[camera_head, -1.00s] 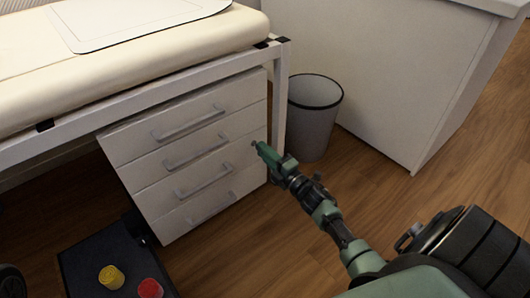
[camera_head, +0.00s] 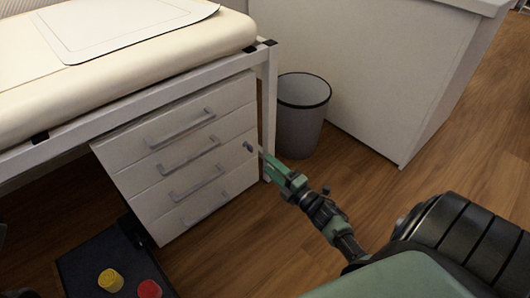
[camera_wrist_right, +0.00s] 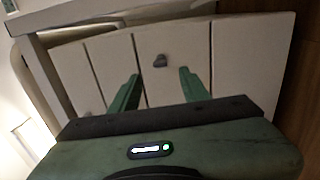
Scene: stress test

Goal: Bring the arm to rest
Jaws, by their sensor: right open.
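My right gripper (camera_head: 264,155) is in front of the right side of a white drawer unit (camera_head: 140,179). In the right wrist view its two green fingers (camera_wrist_right: 160,88) are spread apart with nothing between them. A small grey knob (camera_head: 248,147) is on the drawer front, just left of the fingertips. In the right wrist view the knob (camera_wrist_right: 160,60) shows beyond the gap between the fingers. My right arm reaches in from the lower right. My left gripper is not in view.
A grey waste bin (camera_head: 302,130) stands right of the bench leg (camera_head: 269,115). A padded bench (camera_head: 120,65) overhangs the drawers. A dark tray-like surface (camera_head: 85,262) at lower left carries a yellow item (camera_head: 110,280) and a red item (camera_head: 149,289). Wooden floor (camera_head: 380,195) is clear at right.

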